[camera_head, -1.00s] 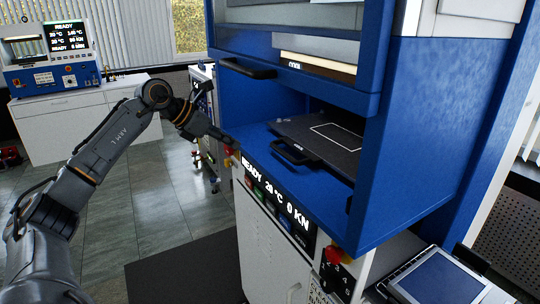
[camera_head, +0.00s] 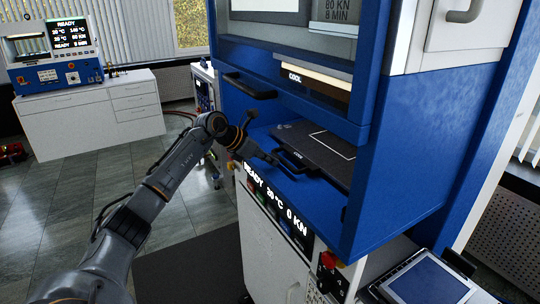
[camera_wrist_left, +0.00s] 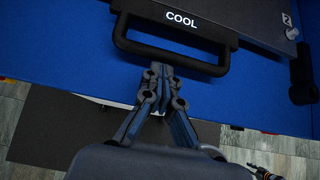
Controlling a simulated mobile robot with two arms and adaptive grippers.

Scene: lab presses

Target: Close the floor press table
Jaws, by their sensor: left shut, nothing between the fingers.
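The floor press is a tall blue and white machine with an open bay. Its dark table (camera_head: 325,148) sticks out toward the front of the bay, with a black handle (camera_head: 292,163) on its front edge. In the left wrist view the handle (camera_wrist_left: 172,52) and the table's "COOL" label show at the top. My left gripper (camera_head: 277,160) is at the handle, shut and empty. In the left wrist view its fingertips (camera_wrist_left: 160,72) sit just below the handle's bar; I cannot tell if they touch it. My right gripper is not in view.
An upper black handle (camera_head: 249,88) hangs above the bay. The front panel (camera_head: 277,210) below has buttons, a display and a red knob (camera_head: 330,260). A tablet (camera_head: 425,278) stands at lower right. A smaller press (camera_head: 55,55) sits on a white cabinet at the back left.

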